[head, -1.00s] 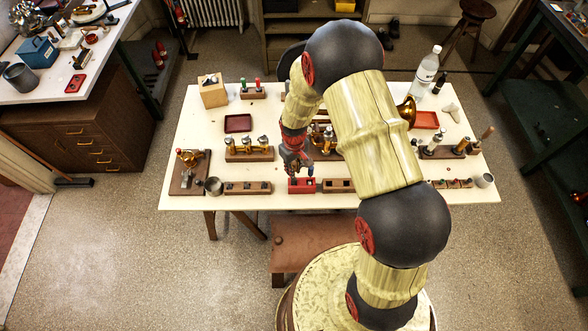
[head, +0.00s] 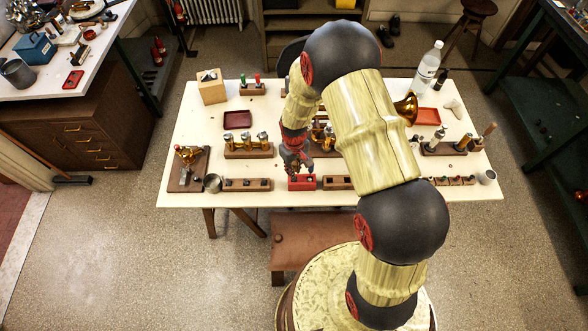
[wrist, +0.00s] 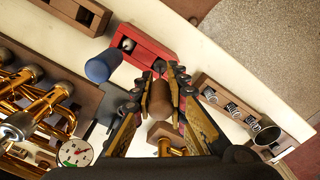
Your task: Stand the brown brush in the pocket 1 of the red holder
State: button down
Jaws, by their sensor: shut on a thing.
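The red holder (head: 302,183) is at the front edge of the table. In the wrist view the red holder (wrist: 150,47) shows a pale opening in its top. My gripper (head: 296,168) is low over the holder in the head view. In the wrist view my gripper (wrist: 160,78) is shut on the brown brush (wrist: 160,98), a brown cylinder. A dark round end shows beyond it at the holder's right end; whether it is inside a pocket I cannot tell. A blue cylinder (wrist: 103,66) rises by the holder's left part; its base is hidden.
Wooden blocks stand close on both sides of the holder, one on the left (head: 246,185) and one on the right (head: 338,183). A metal cup (head: 212,183) is further left. Brass valve parts on a rack (head: 248,148) stand behind. A dark red tray (head: 237,120) lies further back.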

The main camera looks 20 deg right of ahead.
jog(key=shift+f, duration=0.3)
jog(key=c, duration=1.7)
grip_release()
notch_tip(320, 180, up, 12)
jog(key=shift+f, duration=0.1)
